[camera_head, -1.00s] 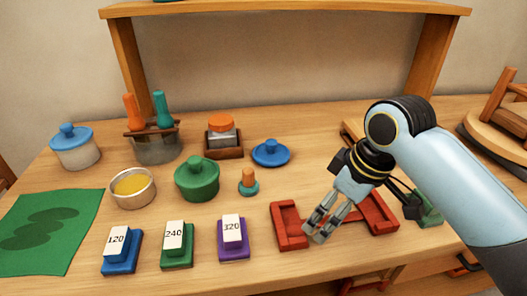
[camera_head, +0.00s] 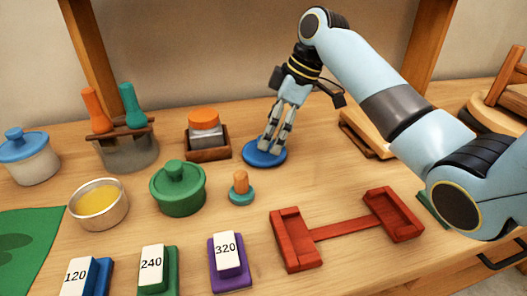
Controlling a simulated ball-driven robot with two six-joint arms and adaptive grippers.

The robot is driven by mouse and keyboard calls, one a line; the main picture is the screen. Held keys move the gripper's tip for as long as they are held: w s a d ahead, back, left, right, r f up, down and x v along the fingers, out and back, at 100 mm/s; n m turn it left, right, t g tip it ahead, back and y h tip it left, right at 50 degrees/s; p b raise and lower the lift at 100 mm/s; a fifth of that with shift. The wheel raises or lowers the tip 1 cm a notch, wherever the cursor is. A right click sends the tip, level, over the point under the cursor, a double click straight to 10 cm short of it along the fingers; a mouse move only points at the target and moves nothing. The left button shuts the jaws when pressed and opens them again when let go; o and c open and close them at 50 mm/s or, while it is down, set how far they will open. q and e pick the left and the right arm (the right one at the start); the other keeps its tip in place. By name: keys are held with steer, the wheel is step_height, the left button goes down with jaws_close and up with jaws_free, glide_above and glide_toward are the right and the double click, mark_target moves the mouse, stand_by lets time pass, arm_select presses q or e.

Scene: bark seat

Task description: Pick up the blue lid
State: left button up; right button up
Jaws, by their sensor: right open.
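The blue lid (camera_head: 262,158) is a round disc lying flat on the table, right of the wooden tray that holds an orange-topped jar. Its knob is hidden behind my fingers. My right gripper (camera_head: 273,148) points down at the lid from above, with its fingers apart around the middle of the lid. I cannot tell whether the fingertips touch it. A second blue lid (camera_head: 15,135) sits on a white pot (camera_head: 30,162) at the far left. My left gripper is not in view.
The jar tray (camera_head: 208,152) stands close on the lid's left. A green pot (camera_head: 178,190), a small peg (camera_head: 241,188) and a red holder (camera_head: 297,250) are nearer. Wooden boards (camera_head: 362,137) lie to the right. A shelf post (camera_head: 88,50) rises behind.

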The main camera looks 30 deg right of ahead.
steer(key=x, duration=0.5)
steer(key=shift+s, duration=0.15)
steer(key=c, duration=0.8)
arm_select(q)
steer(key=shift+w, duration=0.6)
arm_select(e)
steer(key=shift+r, duration=0.65)
step_height(320, 180, up, 3)
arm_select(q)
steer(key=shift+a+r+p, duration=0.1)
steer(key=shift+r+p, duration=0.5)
arm_select(e)
steer(key=s+d+r, duration=0.1)
steer(key=s+r, duration=0.1)
steer(key=s, duration=0.1)
steer(key=s+d+r, duration=0.2)
steer(key=s, duration=0.2)
steer(key=s+d+r, duration=0.1)
steer(key=s+r, duration=0.1)
steer(key=s, duration=0.2)
steer(key=shift+d+r, duration=0.25)
steer(key=shift+r, duration=0.1)
